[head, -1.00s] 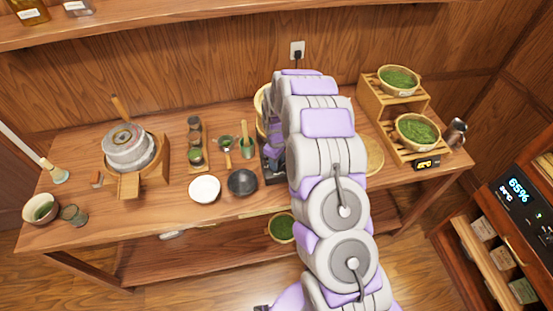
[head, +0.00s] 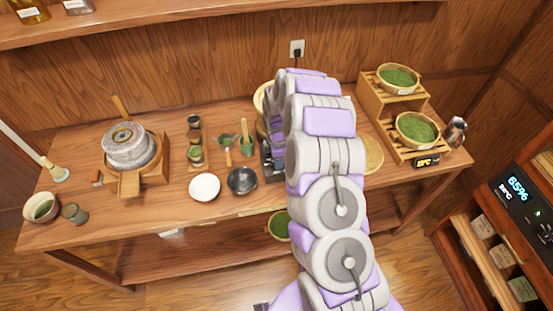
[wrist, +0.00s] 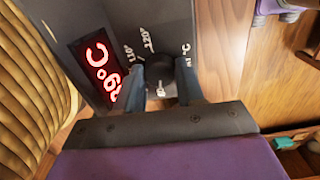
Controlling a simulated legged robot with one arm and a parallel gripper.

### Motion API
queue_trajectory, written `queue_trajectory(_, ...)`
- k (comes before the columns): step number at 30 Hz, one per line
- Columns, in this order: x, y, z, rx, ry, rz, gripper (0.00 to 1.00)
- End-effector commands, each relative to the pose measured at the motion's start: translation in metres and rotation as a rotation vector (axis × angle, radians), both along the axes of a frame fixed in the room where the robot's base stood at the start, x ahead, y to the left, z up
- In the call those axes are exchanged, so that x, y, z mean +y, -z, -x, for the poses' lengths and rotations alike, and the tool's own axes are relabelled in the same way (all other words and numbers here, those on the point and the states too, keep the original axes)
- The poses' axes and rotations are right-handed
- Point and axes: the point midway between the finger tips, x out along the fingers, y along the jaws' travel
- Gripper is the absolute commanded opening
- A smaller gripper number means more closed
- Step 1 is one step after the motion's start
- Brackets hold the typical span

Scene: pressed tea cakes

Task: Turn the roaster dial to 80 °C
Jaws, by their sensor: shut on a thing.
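In the wrist view, the dark roaster panel (wrist: 205,20) carries a round dark dial (wrist: 165,73) with white marks around it, among them 110°, 120° and 60. My gripper (wrist: 163,82) is shut on the dial, one blue-grey finger on each side. The dial's pointer cannot be made out. A red lit display (wrist: 97,68) to its left shows a number in °C; its digits are partly hidden by a finger. In the head view, the dark roaster (head: 272,160) is mostly hidden behind my arm, as is my gripper.
On the table in the head view, a black bowl (head: 242,181) and a white bowl (head: 204,187) stand left of the roaster. A stone mill (head: 128,147) is further left. A stepped wooden stand (head: 385,110) with baskets of green leaves is on the right.

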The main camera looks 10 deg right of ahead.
Motion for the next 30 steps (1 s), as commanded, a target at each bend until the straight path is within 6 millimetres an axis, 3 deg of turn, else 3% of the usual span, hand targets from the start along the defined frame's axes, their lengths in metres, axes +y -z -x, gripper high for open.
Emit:
queue_trajectory(18,0.0016,0.001,0.0005,0.002,-0.04,0.001,0.07)
queue_trajectory(19,0.0017,0.0009,0.0005,0.002,-0.04,0.001,0.41)
queue_trajectory(22,0.0016,0.0006,0.0002,0.001,-0.04,0.001,0.48)
queue_trajectory(30,0.0014,-0.0021,-0.0002,-0.002,-0.039,0.001,0.48)
